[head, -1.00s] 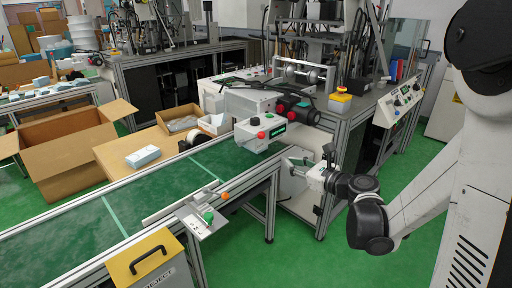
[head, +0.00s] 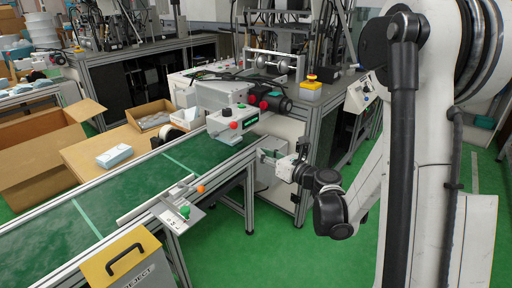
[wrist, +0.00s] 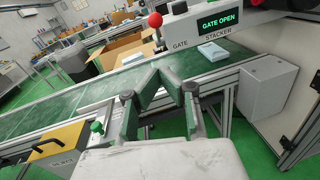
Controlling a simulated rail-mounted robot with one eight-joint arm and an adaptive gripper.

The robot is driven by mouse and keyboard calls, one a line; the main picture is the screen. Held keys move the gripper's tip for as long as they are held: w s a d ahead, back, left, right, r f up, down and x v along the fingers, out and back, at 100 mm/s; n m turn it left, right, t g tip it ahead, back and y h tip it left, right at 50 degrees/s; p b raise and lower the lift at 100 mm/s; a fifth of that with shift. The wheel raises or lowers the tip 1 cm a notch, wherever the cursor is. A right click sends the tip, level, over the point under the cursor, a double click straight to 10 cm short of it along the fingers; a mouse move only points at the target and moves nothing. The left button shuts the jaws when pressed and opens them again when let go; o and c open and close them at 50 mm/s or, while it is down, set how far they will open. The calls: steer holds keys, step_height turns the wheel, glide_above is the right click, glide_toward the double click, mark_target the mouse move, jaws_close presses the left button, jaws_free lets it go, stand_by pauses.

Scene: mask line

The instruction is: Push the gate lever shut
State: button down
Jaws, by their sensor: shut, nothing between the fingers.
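The gate lever, a red ball on a short stem (wrist: 155,20), stands by the GATE label on the white stacker box in the wrist view. It shows as a small red knob (head: 233,125) in the head view. The stacker's display (wrist: 219,22) reads GATE OPEN. My gripper (wrist: 168,82) is shut and empty, in front of the conveyor's near edge and below the stacker box. In the head view my gripper (head: 268,157) is to the right of and lower than the red knob, apart from it.
The green conveyor belt (head: 120,195) runs below the stacker. A white packet (wrist: 212,52) lies on it. A bracket with a green button (head: 185,211) and an orange knob (head: 201,188) sits at its near edge. A yellow reject bin (head: 125,262) stands at front.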

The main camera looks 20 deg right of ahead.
steer(key=w+a+r+b, duration=0.2)
steer(key=w+a, duration=0.2)
steer(key=w, duration=0.6)
steer(key=shift+w+a+r, duration=0.25)
steer(key=shift+a, duration=0.1)
steer(key=shift+d+r, duration=0.1)
steer(key=shift+r, duration=0.05)
